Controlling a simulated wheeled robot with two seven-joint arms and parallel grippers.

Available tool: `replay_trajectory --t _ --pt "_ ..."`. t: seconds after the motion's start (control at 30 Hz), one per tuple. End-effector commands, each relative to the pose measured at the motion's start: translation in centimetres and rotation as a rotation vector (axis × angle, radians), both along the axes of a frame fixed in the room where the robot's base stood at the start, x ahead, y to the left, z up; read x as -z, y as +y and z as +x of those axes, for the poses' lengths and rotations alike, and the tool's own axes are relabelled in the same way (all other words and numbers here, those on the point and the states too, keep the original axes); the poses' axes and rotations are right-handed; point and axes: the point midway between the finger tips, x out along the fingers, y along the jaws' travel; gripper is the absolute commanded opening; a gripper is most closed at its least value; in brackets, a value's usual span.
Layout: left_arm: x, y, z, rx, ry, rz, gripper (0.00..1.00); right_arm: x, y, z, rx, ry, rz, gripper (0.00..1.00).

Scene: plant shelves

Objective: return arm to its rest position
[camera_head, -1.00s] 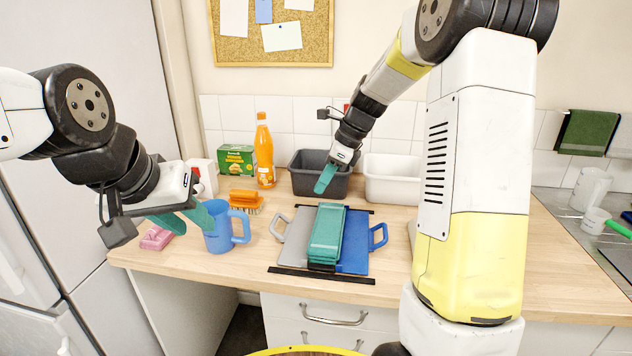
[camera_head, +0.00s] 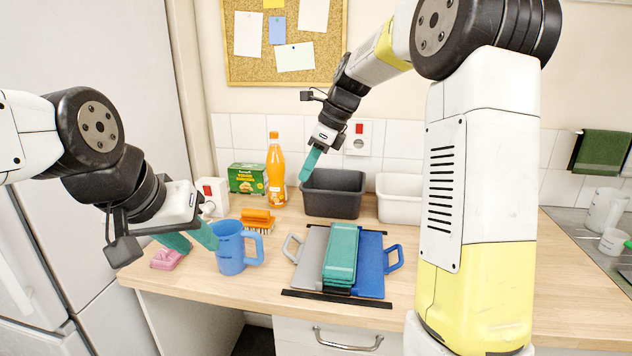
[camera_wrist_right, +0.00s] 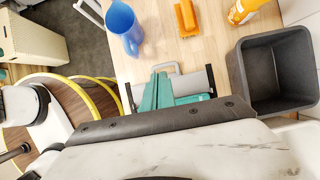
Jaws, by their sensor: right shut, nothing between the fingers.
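My right gripper (camera_head: 310,165) is shut and empty, raised in the air in front of the dark grey bin's upper left side. Its teal fingers also show in the right wrist view (camera_wrist_right: 158,92), with nothing between them. My left gripper (camera_head: 190,240) is open, its two teal fingers apart, low over the left of the counter. One finger is close beside the blue mug (camera_head: 229,250); I cannot tell whether they touch. No object shows in the left gripper.
An orange brush (camera_head: 257,218), pink sponge (camera_head: 167,259), orange bottle (camera_head: 276,172) and green box (camera_head: 246,179) stand around. The dark grey bin (camera_head: 333,198) and white bin (camera_head: 400,205) line the wall.

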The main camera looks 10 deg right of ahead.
Motion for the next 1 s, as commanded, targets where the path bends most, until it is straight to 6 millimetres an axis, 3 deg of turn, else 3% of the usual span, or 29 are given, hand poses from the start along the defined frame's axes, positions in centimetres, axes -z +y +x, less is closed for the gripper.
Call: replay_trajectory --t 0.23,0.53,0.63,0.77,1.0 --pt "0.0 0.0 0.0 0.0 0.0 0.0 0.34 -1.0 1.3 0.4 0.001 0.0 0.0 0.0" --pt "0.0 0.0 0.0 0.0 0.0 0.0 0.34 -1.0 1.2 0.2 -0.005 -0.005 -0.002 0.0" --pt "0.0 0.0 0.0 0.0 0.0 0.0 0.34 -1.7 0.6 -0.9 -0.062 -0.05 -0.016 0.0" --pt "0.0 0.0 0.0 0.0 0.0 0.0 0.34 -3.4 -1.4 -4.5 -0.263 -0.195 -0.078 0.0" --pt "0.0 0.0 0.0 0.0 0.0 0.0 0.34 -4.6 -5.4 -14.5 -0.827 -0.543 -0.315 0.0"
